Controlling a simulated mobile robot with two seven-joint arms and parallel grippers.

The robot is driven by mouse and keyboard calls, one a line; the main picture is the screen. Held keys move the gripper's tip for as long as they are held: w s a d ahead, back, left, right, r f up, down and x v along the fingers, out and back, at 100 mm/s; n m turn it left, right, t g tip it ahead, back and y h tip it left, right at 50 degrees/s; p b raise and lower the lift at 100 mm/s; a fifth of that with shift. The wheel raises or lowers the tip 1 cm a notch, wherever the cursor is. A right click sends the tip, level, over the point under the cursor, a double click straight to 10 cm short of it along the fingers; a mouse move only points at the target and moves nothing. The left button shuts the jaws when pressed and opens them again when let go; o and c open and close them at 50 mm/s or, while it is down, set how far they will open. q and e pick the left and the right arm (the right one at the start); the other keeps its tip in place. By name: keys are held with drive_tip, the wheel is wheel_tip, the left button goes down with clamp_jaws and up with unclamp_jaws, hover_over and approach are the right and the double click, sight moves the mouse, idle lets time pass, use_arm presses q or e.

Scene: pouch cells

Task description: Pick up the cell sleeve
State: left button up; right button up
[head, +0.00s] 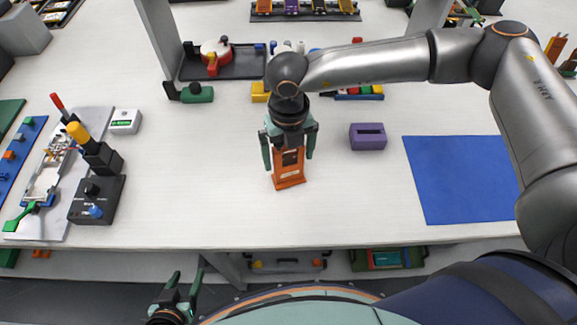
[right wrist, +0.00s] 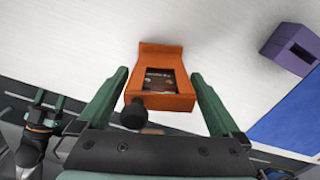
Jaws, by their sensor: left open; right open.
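The cell sleeve (head: 289,181) looks like the orange upright piece with a dark window on the white table, near the middle of the head view. In the right wrist view, the sleeve (right wrist: 160,103) lies between the fingers, with a round black knob on its near side. My right gripper (head: 288,152) is open above and around it, one finger on each side. In the right wrist view, gaps show between the sleeve and both fingers. My left gripper (head: 181,286) is open and empty, low in front of the table's front edge.
A purple slotted block (head: 368,136) and a blue mat (head: 458,180) lie to the right. A black control box (head: 97,200) and a grey fixture plate (head: 55,175) are at the left. A dark tray (head: 238,62) stands behind. The table left of the sleeve is clear.

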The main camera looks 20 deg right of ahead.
drive_tip(key=shift+f, duration=0.3)
clamp_jaws()
idle(0.6)
